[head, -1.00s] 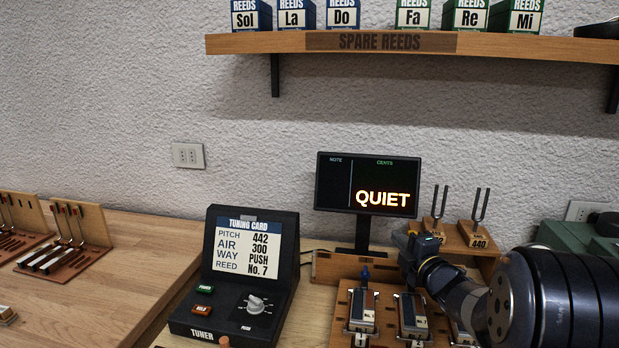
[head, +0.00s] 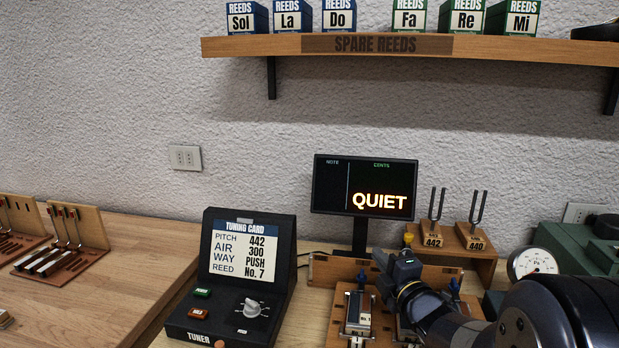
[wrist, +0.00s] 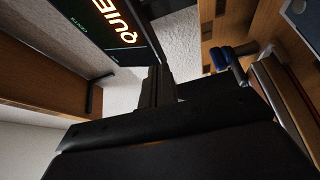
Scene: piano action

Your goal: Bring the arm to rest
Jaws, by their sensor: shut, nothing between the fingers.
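My gripper (head: 380,262) is in front of the wooden reed bench, below the dark display (head: 364,187) that reads QUIET. My arm comes in from the lower right of the head view. In the wrist view my gripper's fingers (wrist: 157,88) are together with nothing between them. The display also shows at the upper left of the wrist view (wrist: 112,25). A blue-topped part (wrist: 222,57) of the bench shows to the right of the fingers. Part of the bench is hidden behind my arm.
The tuner (head: 225,285) with its tuning card stands left of my gripper. Two tuning forks (head: 435,220) on wooden blocks and a round gauge (head: 532,263) stand to the right. A shelf (head: 550,48) with reed boxes is above.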

